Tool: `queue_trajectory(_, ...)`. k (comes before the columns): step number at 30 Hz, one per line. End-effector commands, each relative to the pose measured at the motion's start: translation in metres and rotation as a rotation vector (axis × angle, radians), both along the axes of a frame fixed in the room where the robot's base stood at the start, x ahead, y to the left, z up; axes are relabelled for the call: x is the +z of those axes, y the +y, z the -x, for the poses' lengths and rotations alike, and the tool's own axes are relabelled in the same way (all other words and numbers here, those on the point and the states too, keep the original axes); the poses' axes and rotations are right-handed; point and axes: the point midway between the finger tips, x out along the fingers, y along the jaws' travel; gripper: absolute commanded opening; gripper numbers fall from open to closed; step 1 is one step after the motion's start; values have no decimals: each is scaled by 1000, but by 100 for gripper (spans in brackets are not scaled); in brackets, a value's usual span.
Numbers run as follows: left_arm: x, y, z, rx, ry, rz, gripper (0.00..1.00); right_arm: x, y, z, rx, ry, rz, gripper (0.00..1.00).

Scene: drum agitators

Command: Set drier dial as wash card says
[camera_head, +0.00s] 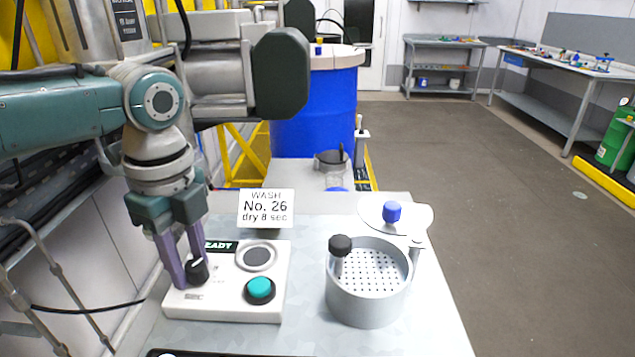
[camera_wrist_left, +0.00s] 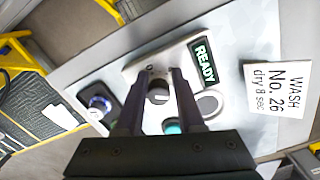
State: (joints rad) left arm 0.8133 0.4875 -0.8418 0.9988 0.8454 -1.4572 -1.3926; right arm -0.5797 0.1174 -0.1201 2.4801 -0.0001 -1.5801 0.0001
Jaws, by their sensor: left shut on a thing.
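The drier panel (camera_head: 222,306) is a white box on the bench with a green READY sign, a round grey disc and a teal button (camera_head: 260,290). Its black dial (camera_head: 196,271) with a white pointer line sits at the panel's left. My left gripper (camera_head: 188,276) points down with its purple fingers shut around the dial. In the left wrist view the dial (camera_wrist_left: 158,94) shows between the fingers; the scale marks are partly hidden and too small to read. The wash card (camera_head: 266,208) stands behind the panel and reads "WASH No. 26 dry 8 sec". My right gripper is not in view.
A metal drum (camera_head: 366,300) with a perforated inside and black knob stands right of the panel. Its lid (camera_head: 410,218) with a blue knob is open behind it. A blue barrel (camera_head: 315,110) stands beyond the bench.

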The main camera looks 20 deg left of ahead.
Motion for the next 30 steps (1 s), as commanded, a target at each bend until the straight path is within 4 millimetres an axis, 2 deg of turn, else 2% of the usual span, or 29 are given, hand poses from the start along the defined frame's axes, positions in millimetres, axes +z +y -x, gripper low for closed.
queue_trajectory(1,-4,-12,0,-7,-2,29,0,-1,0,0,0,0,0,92)
queue_trajectory(2,-4,-13,0,-6,-3,30,0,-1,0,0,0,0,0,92)
queue_trajectory(3,-3,-13,0,-5,-3,31,38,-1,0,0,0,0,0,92)
queue_trajectory(8,-2,-14,0,-5,-5,32,55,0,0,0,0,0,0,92)
queue_trajectory(13,8,-12,0,-2,-4,31,55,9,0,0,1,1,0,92)
queue_trajectory(27,61,-10,-1,3,-6,24,55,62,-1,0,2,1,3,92)
queue_trajectory(30,63,-9,-1,3,-6,24,55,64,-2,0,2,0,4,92)
